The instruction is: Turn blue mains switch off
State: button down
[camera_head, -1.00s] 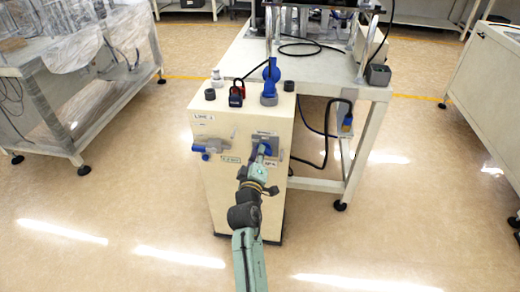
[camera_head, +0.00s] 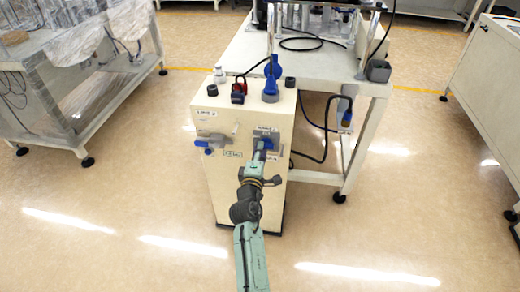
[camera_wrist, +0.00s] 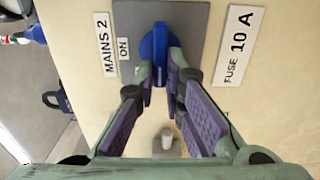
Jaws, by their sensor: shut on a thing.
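The blue mains switch handle (camera_wrist: 160,50) sits on a grey plate (camera_wrist: 198,20) on the cream cabinet front. Labels beside it in the wrist view read "MAINS 2" and "ON". My gripper (camera_wrist: 162,70) has one finger on each side of the handle and is shut on it. In the head view the handle (camera_head: 266,143) shows just beyond my gripper (camera_head: 259,154), at the right of the cabinet front (camera_head: 222,195). The fingers and wrist hide part of the handle and plate there.
A second grey and blue switch (camera_head: 210,142) is at the cabinet's left. Black knobs, a red and black padlock-like item (camera_head: 238,91) and a blue connector (camera_head: 270,88) are on top. A table (camera_head: 340,75) with hanging cables stands behind right. Floor on both sides is clear.

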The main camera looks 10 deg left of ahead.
dwell(0.3)
jog(key=c, duration=1.7)
grip_release()
jog(key=s, duration=0.7)
jog(key=shift+s, duration=0.3)
